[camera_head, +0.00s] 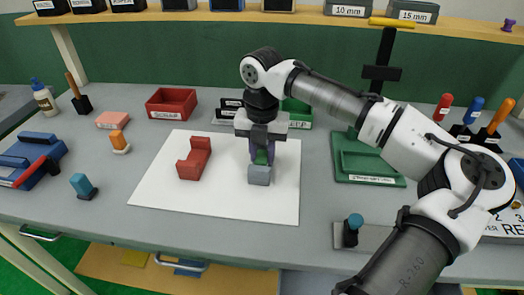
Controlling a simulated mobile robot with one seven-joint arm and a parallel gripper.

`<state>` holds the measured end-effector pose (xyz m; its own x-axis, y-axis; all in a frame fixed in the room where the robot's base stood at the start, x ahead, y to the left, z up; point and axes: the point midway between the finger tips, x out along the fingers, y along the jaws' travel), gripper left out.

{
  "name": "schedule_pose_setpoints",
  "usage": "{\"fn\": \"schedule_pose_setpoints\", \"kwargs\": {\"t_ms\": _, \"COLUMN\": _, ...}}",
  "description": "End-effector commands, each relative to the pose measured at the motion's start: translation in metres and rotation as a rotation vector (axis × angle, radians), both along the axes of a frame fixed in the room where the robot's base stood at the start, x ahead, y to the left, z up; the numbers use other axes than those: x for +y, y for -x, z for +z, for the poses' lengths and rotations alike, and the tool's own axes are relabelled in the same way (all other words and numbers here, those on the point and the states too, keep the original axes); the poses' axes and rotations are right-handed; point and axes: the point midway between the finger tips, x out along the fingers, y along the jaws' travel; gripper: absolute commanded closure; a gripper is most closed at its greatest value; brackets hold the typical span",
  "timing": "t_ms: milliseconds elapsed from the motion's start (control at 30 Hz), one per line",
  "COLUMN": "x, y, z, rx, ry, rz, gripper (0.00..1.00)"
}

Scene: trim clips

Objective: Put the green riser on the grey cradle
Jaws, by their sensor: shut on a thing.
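My gripper (262,155) points down over the white sheet and is shut on the green riser (262,157). Only a small part of the green riser shows between the purple fingers. The grey cradle (259,176) is a small block on the white sheet directly below the fingers. The riser's lower end appears at the top of the cradle; I cannot tell whether it touches or is seated. The fingers hide the rest of the riser.
A red cradle-shaped piece (194,158) lies left of the grey one on the white sheet (220,205). A red bin (171,103) and a green bin (297,112) stand behind. A green tray (368,163) is at right. The sheet's front is clear.

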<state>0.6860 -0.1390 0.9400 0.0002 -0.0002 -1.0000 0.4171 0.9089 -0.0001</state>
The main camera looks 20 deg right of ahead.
Motion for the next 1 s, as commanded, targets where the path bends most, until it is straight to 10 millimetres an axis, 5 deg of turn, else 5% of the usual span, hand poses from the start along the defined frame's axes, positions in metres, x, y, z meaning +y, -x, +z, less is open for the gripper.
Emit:
{"fn": "schedule_pose_setpoints", "kwargs": {"t_ms": 367, "x": 0.0, "y": 0.0, "z": -0.004, "rx": 0.001, "ry": -0.003, "rz": 0.0, "gripper": 0.95}}
{"fn": "schedule_pose_setpoints", "kwargs": {"t_ms": 400, "x": 0.0, "y": 0.0, "z": -0.004, "rx": 0.0, "ry": -0.001, "rz": 0.0, "gripper": 0.7}}
{"fn": "schedule_pose_setpoints", "kwargs": {"t_ms": 533, "x": 0.0, "y": 0.0, "z": -0.004, "rx": 0.0, "ry": -0.001, "rz": 0.0, "gripper": 0.53}}
{"fn": "schedule_pose_setpoints", "kwargs": {"t_ms": 1000, "x": 0.0, "y": -0.001, "z": 0.01, "rx": -0.003, "ry": -0.002, "rz": -0.001, "gripper": 0.52}}
